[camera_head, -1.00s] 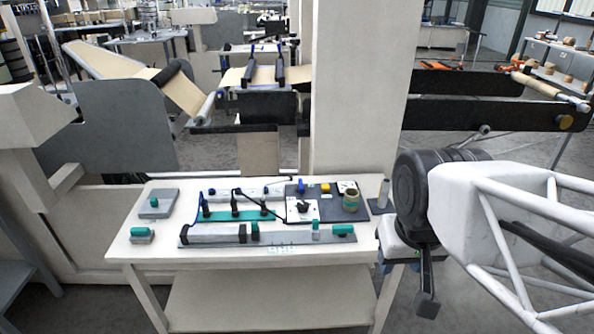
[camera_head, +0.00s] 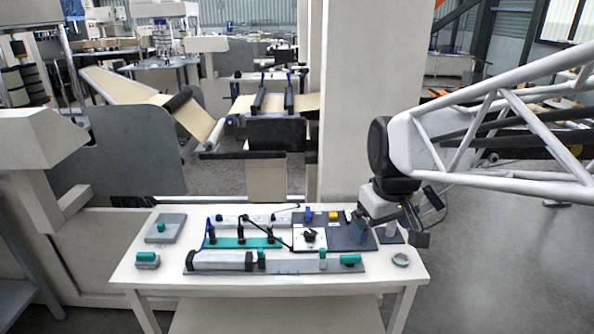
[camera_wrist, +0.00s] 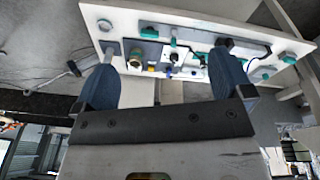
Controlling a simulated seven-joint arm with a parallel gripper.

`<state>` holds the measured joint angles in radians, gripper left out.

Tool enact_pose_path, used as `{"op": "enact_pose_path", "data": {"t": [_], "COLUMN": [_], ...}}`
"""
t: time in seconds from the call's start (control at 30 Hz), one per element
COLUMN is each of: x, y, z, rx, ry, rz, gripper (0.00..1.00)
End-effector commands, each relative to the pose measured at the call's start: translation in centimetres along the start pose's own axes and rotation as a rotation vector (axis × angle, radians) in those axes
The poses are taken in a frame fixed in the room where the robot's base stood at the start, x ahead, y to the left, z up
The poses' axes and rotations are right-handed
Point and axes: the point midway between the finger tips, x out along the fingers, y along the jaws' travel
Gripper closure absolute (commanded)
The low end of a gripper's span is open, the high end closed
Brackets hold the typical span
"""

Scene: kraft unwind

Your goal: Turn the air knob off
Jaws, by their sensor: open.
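A black knob (camera_head: 309,235) sits on a small white plate towards the right of the table's middle, in the head view. It is the likeliest air knob, but I read no label. A thin black cable runs near it. My gripper (camera_head: 388,230) is open above the right end of the table, to the right of the knob and apart from it. In the wrist view, the two blue fingers of my gripper (camera_wrist: 165,80) stand wide apart with nothing between them.
The white table (camera_head: 160,285) carries a long grey rail (camera_head: 290,266), a green strip of black fittings (camera_head: 240,242), a yellow button (camera_head: 334,215) and a grey ring (camera_head: 400,259). A pale column stands behind.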

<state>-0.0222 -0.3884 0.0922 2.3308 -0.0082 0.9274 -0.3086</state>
Motion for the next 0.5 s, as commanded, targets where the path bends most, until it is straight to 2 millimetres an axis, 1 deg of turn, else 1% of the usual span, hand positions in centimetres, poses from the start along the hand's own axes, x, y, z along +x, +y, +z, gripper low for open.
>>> {"op": "enact_pose_path", "data": {"t": [0.03, 0.1, 0.37, 0.5], "x": [0.3, 0.6, 2.2, 3.5], "y": [0.3, 0.6, 1.7, 2.3], "z": [-1.3, -2.9, -8.8, -12.0], "rx": [-0.028, -0.068, -0.219, -0.301], "ry": [-0.006, -0.011, -0.029, -0.039], "rz": [-0.003, -0.006, -0.018, -0.025], "gripper": [0.02, 0.02, 0.02, 0.02]}}
